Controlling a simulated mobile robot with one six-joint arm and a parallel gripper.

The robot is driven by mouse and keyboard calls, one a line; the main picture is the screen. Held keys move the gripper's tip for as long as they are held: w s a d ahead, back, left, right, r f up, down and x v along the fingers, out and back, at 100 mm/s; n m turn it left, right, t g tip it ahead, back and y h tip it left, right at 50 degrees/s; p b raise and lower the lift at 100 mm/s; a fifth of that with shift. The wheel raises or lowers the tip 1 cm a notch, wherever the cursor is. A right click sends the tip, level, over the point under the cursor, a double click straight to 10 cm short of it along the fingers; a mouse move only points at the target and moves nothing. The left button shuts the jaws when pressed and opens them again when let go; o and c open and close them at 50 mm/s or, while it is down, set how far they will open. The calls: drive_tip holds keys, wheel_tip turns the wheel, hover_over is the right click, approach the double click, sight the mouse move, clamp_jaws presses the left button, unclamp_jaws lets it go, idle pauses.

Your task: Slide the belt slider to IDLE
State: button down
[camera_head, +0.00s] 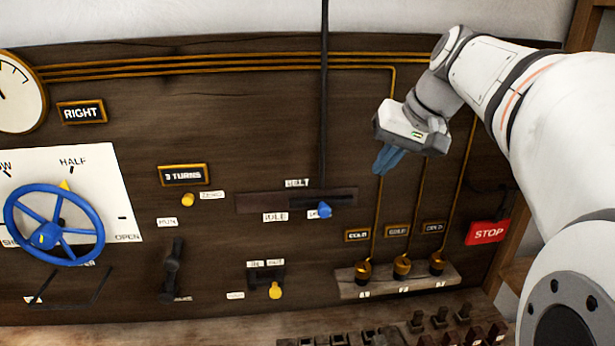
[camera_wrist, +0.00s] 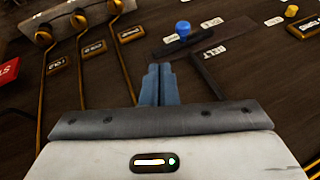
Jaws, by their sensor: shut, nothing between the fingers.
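The belt slider's blue knob (camera_head: 325,210) sits near the right end of its dark horizontal slot plate (camera_head: 265,202) on the panel. The BELT label (camera_head: 297,183) is above the plate. The IDLE label (camera_head: 275,217) is below it, left of the knob; a small label partly hidden by the knob is too small to read. My gripper (camera_head: 382,168) is shut and empty, up and to the right of the knob and apart from it. In the wrist view the shut blue fingers (camera_wrist: 158,70) point toward the panel, with the knob (camera_wrist: 183,29) beyond their tips.
A dark vertical bar (camera_head: 324,100) runs down to the slot plate. Three brass plugs (camera_head: 401,267) stand on a ledge below my gripper, with the red STOP sign (camera_head: 487,232) to their right. A blue handwheel (camera_head: 54,224) is far left; a yellow-knobbed switch (camera_head: 275,290) is below the slider.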

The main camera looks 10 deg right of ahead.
idle(0.3)
drive_tip(key=p, duration=0.2)
approach(323, 207)
drive_tip(key=w+d+f, duration=0.2)
drive_tip(key=d+f, duration=0.2)
drive_tip(key=a+f, duration=0.2)
drive_tip(key=a, duration=0.1)
drive_tip(key=shift+w+a+f+p, duration=0.25)
drive_tip(key=shift+a+f+p, duration=0.05)
drive_tip(key=shift+f+p, duration=0.1)
